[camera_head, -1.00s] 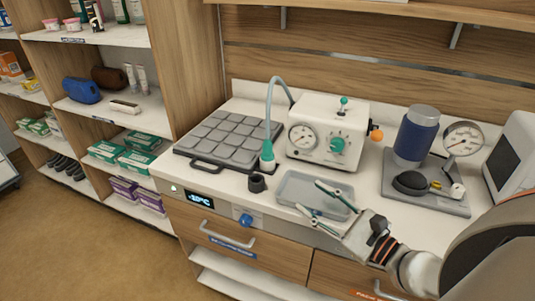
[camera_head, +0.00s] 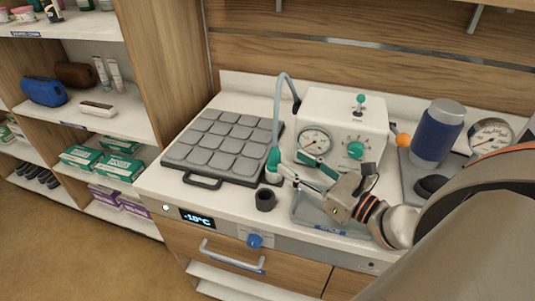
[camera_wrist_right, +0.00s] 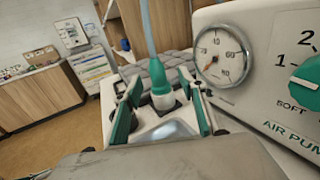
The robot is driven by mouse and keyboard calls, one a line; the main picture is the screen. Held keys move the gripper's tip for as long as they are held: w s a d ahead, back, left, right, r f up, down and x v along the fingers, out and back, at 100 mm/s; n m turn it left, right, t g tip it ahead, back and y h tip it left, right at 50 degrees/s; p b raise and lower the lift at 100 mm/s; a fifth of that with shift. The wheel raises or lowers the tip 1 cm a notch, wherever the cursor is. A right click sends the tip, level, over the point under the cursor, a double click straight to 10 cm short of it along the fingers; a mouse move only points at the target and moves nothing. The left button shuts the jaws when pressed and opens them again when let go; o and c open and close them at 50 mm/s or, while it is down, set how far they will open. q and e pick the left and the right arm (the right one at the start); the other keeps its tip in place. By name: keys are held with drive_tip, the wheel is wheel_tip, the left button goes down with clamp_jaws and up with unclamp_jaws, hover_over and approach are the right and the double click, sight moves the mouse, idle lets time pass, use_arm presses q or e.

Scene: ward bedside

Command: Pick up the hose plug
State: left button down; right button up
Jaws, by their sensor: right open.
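The hose plug (camera_head: 273,163) is a green and white piece at the lower end of a pale blue-grey hose. It stands upright beside the grey pad. In the right wrist view the plug (camera_wrist_right: 160,84) shows between and beyond the green-lined fingers. My right gripper (camera_head: 291,164) is open, its fingertips pointing left at the plug. One finger is close to the plug in the head view; I cannot tell whether they touch. The plug's foot is partly hidden there. My left gripper is not in view.
The air pump (camera_head: 342,125) with gauge and green knob stands right behind the gripper. A black cup (camera_head: 265,200) stands in front of the plug. A shallow tray (camera_head: 305,215) lies under my right gripper. The quilted pad (camera_head: 220,145) is at left, a blue cylinder (camera_head: 437,135) at right.

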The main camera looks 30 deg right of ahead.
sight(279, 156)
drive_tip(key=shift+w+a+r, duration=0.1)
drive_tip(key=shift+w+r, duration=0.05)
drive_tip(key=shift+w, duration=0.1)
drive_tip(key=shift+w+a, duration=0.15)
drive_tip(key=shift+w, duration=0.35)
drive_tip(key=shift+w+a+p, duration=0.25)
drive_tip(key=shift+w+p, duration=0.2)
drive_tip(key=shift+w, duration=0.25)
drive_tip(key=x, duration=0.2)
drive_tip(key=shift+w+a+p, duration=0.25)
drive_tip(key=shift+w+p, duration=0.05)
drive_tip(key=shift+p, duration=0.1)
drive_tip(key=shift+w+a+f, duration=0.2)
drive_tip(key=shift+w+f, duration=0.05)
drive_tip(key=shift+w, duration=0.4)
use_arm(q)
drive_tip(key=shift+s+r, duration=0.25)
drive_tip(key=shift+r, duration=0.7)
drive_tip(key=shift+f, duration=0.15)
use_arm(e)
drive_tip(key=shift+c, duration=0.3)
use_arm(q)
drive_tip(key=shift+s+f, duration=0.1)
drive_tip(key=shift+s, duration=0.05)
use_arm(e)
clamp_jaws()
